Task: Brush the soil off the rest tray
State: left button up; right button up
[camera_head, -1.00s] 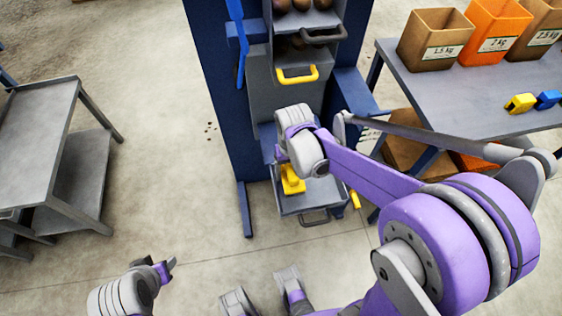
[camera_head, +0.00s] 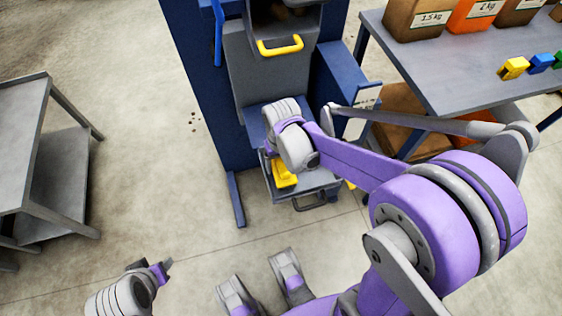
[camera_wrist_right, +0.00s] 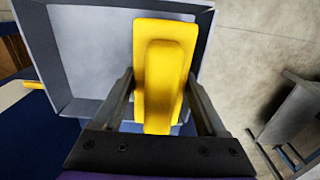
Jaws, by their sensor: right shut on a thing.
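The rest tray is a shallow grey tray with a grey handle, low at the front of the blue grader; its bare part shows in the head view (camera_head: 320,181), and its pale floor shows in the right wrist view (camera_wrist_right: 100,50). My right gripper (camera_wrist_right: 160,82) is shut on a yellow brush (camera_wrist_right: 166,45), over the tray. The brush also shows in the head view (camera_head: 284,179), partly hidden by my wrist. Its underside is hidden, so I cannot tell whether it touches the tray. I make out no soil on the visible tray floor. My left gripper (camera_head: 167,266) is low at the left, away from the tray, its jaws unclear.
A grey drawer with a yellow handle (camera_head: 280,47) is above the tray. A grey cart (camera_head: 50,150) stands at the left. A table (camera_head: 430,65) with labelled boxes and small coloured items is at the right. Dark specks lie on the otherwise clear floor.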

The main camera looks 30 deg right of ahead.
jog(key=shift+f+b, duration=0.65)
jog(key=shift+f, duration=0.35)
dwell(0.5)
jog(key=shift+s+d+r, duration=0.1)
jog(key=shift+s+d, duration=0.15)
jog(key=shift+d, duration=0.65)
jog(key=shift+s+d+r, duration=0.1)
jog(key=shift+s+d, duration=0.1)
jog(key=shift+d, duration=0.7)
jog(key=shift+d+f, duration=0.15)
jog(key=shift+f, duration=0.1)
